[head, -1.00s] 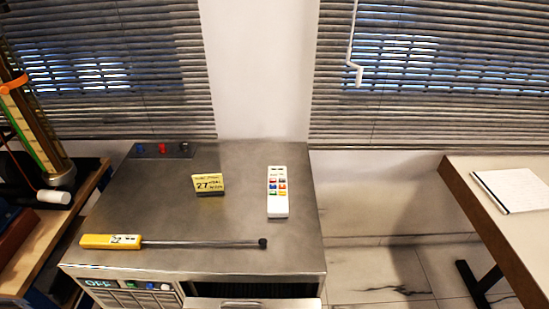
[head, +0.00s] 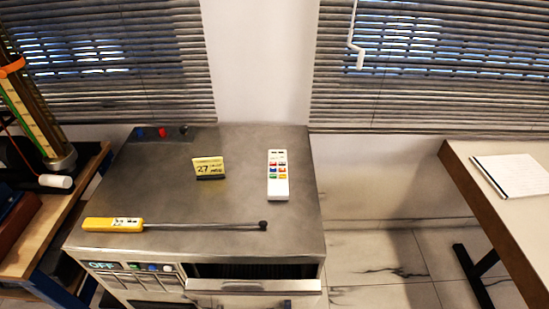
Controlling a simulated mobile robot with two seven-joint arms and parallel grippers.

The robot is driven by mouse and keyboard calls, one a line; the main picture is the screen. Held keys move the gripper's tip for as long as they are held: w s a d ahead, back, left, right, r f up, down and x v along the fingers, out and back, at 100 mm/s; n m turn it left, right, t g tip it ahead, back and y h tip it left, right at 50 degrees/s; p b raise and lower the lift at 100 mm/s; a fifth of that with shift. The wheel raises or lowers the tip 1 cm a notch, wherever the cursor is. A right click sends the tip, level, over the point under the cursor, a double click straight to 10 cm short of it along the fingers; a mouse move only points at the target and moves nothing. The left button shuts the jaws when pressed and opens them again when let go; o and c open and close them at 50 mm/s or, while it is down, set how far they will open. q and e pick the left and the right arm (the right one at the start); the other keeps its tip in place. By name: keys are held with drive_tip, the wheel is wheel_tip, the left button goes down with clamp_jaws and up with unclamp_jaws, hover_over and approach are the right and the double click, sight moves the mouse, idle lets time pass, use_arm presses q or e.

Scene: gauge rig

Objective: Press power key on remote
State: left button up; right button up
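The white remote (head: 278,176) lies on the right part of the metal cabinet top (head: 240,205), its long side running front to back. It has rows of coloured keys, with blue, red, yellow and green among them; the marks on the keys are too small to read. Nothing touches the remote. Neither my left nor my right gripper shows in the head view.
A yellow-handled probe (head: 112,224) lies along the cabinet's front, its dark rod reaching right. A small yellow sign (head: 209,168) stands left of the remote. A drawer (head: 254,286) sticks out at the front. A table with a notepad (head: 514,175) is at right.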

clamp_jaws()
idle(1.4)
drive_tip(key=shift+w+r, duration=0.2)
